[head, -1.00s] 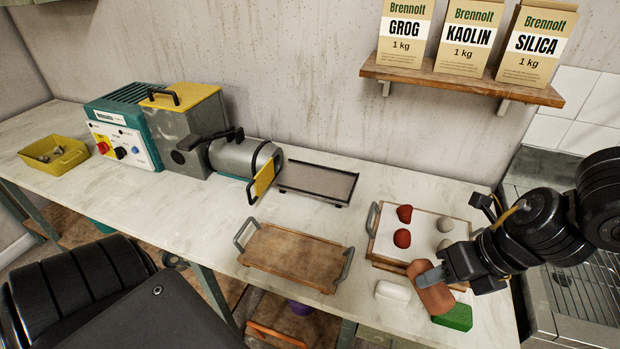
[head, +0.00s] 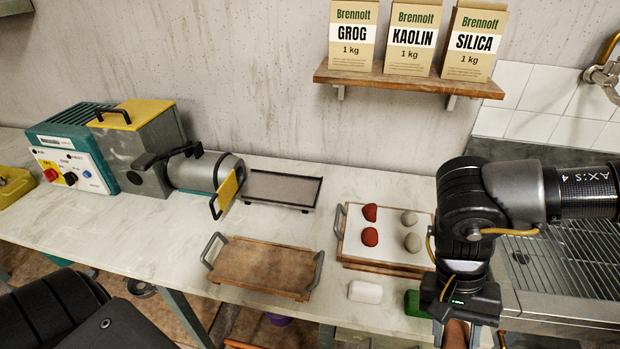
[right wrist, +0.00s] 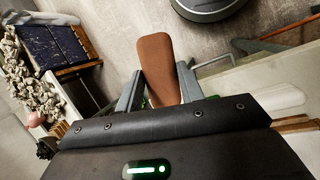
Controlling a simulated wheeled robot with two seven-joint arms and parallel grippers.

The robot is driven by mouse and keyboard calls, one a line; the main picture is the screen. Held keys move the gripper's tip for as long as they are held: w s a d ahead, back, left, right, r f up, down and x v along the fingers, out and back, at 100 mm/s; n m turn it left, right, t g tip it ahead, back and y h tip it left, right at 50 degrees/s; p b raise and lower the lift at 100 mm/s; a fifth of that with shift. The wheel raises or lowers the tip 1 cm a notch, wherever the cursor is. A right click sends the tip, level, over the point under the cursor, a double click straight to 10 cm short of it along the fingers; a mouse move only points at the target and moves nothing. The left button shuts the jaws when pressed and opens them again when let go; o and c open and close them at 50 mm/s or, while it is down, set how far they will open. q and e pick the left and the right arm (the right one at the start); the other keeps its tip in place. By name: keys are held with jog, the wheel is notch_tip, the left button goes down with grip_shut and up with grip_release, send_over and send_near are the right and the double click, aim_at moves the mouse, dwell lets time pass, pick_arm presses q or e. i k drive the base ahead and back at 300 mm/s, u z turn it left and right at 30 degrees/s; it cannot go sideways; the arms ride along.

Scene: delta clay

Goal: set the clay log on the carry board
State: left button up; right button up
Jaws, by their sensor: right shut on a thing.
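The clay log (right wrist: 158,62) is a reddish-brown bar. My right gripper (right wrist: 159,86) is shut on it, with a finger on either side, in the right wrist view. In the head view the right gripper points down at the bottom right, and only a bit of the log (head: 457,334) shows below it. The carry board (head: 262,266) is a bare wooden board with a grey handle at each end, flat on the bench left of the right gripper. My left gripper is out of view; only part of the left arm shows at lower left.
Right of the board, a tray (head: 346,246) holds red and grey clay lumps. A white block (head: 366,292) and a green block (head: 412,303) lie in front of it. A dark-framed grey tray (head: 282,188) and an extruder (head: 140,150) stand behind. A sink drainer (head: 560,262) is at right.

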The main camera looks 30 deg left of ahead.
aim_at(253, 262)
jog(key=z, duration=0.55)
jog(key=i, duration=0.5)
jog(key=u, duration=3.65)
